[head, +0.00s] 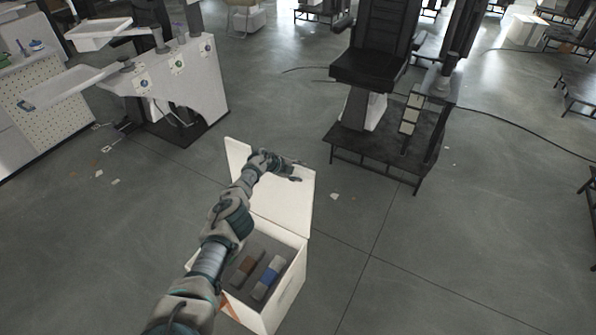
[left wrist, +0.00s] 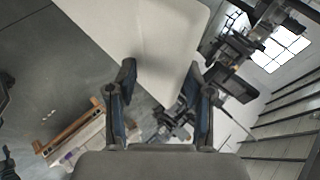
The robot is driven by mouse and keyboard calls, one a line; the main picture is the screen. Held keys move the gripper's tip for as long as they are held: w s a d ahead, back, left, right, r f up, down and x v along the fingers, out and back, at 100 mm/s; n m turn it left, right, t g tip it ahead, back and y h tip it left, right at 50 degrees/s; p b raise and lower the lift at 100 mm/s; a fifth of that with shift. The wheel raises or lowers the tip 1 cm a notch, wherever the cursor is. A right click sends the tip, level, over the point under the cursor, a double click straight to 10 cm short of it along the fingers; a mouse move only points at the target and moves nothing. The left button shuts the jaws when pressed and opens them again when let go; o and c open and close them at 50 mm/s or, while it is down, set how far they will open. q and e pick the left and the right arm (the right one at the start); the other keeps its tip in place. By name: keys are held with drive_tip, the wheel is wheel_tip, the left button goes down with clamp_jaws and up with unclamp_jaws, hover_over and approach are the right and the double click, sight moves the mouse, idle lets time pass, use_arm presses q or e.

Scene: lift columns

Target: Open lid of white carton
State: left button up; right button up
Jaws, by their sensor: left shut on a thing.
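The white carton (head: 292,282) stands on the floor at the lower middle of the head view. Its lid (head: 300,205) is raised, standing up at the carton's far side, so the inside shows. My left gripper (head: 293,171) is at the lid's upper part, shut on the lid. In the left wrist view the white lid (left wrist: 140,35) fills the upper middle, reaching between the two fingers (left wrist: 170,90). My right gripper is not in view.
A black chair (head: 375,68) on a dark platform (head: 375,150) stands beyond the carton to the right. A white workstation (head: 190,85) stands at the upper left. Open grey floor lies left and right of the carton, with small scraps.

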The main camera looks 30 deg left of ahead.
use_arm(q)
drive_tip(key=shift+a+r, duration=0.25)
drive_tip(key=shift+a, duration=0.1)
drive_tip(key=shift+s+a+r, duration=0.3)
drive_tip(key=shift+a+r, duration=0.1)
drive_tip(key=shift+r, duration=0.05)
drive_tip(key=v, duration=0.9)
drive_tip(key=shift+s+r, duration=0.15)
drive_tip(key=shift+s, duration=0.4)
